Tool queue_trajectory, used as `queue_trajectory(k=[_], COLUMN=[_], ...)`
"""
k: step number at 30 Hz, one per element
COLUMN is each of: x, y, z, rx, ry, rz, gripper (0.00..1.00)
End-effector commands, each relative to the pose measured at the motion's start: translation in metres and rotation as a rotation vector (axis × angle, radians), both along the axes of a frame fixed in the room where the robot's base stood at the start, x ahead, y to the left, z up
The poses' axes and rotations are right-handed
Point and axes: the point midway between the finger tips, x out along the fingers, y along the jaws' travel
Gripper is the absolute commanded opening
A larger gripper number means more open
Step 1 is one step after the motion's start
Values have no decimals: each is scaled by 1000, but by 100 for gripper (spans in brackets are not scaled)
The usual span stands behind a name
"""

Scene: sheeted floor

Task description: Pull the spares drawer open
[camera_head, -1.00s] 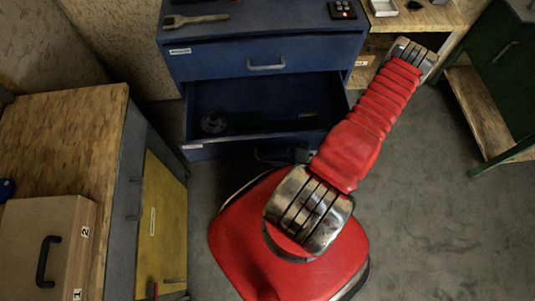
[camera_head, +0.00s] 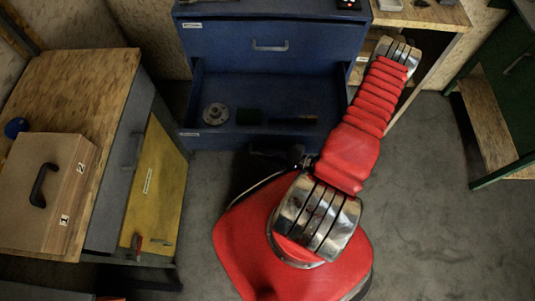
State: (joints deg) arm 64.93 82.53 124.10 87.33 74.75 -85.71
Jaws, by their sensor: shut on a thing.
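The pulled-out drawer (camera_head: 200,140) is the one below the top drawer of the blue cabinet (camera_head: 325,40). Its label (camera_head: 190,133) is too small to read. Inside lie a grey round flanged part (camera_head: 215,113), a dark green block (camera_head: 249,116) and a dark long item (camera_head: 293,121). My gripper (camera_head: 280,154) is a dark shape low at the drawer's front, partly hidden by my red arm. It is shut at the drawer's handle, which I cannot make out clearly.
The top drawer (camera_head: 270,47) above is closed. At left stands a wooden-topped bench (camera_head: 80,85) with a case (camera_head: 45,190) on it and a yellow door (camera_head: 155,190) below. A green cabinet (camera_head: 515,80) stands at right. Grey floor (camera_head: 430,200) is clear at right.

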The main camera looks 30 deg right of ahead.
Motion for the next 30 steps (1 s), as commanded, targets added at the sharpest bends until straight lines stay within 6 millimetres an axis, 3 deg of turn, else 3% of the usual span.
queue_trajectory(k=[11, 12, 19, 30], x=[1, 1, 2, 1], y=[9, 9, 9, 6], z=[1, 1, 1, 2], rx=[7, 7, 5, 2], ry=[1, 1, 0, -1], rz=[18, 19, 19, 20], gripper=[0, 12, 28, 30])
